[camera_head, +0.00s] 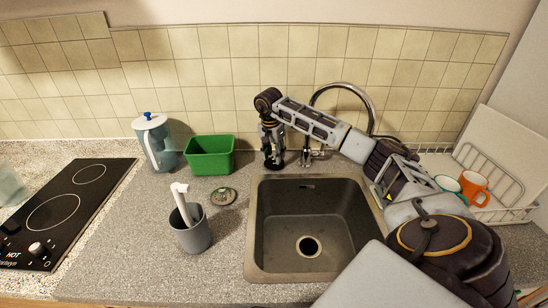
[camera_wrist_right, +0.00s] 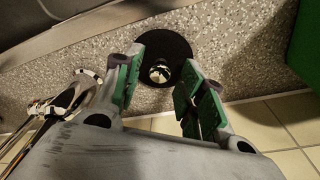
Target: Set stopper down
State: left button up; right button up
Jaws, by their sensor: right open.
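The stopper (camera_wrist_right: 179,48) is a black disc with a shiny metal knob. In the right wrist view it lies on the speckled worktop between my right gripper's fingers (camera_wrist_right: 166,72). The fingers are spread apart, with a gap on both sides of the knob. In the head view my right gripper (camera_head: 273,154) points down behind the sink's back left corner, left of the tap, and mostly hides the stopper. The sink (camera_head: 282,210) is empty, with its drain hole (camera_head: 309,246) uncovered. My left gripper is not in view.
The tap (camera_head: 372,112) stands close to the right gripper. A green tub (camera_head: 210,163), a jug (camera_head: 155,143), a round disc (camera_head: 223,197) and a grey cup (camera_head: 193,236) with a brush stand left of the sink. A dish rack with mugs (camera_head: 474,188) is at right; a hob (camera_head: 60,208) at left.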

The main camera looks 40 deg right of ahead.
aim_at(272, 165)
notch_tip(272, 165, up, 10)
jog(key=a, duration=0.1)
jog(key=shift+r, duration=0.25)
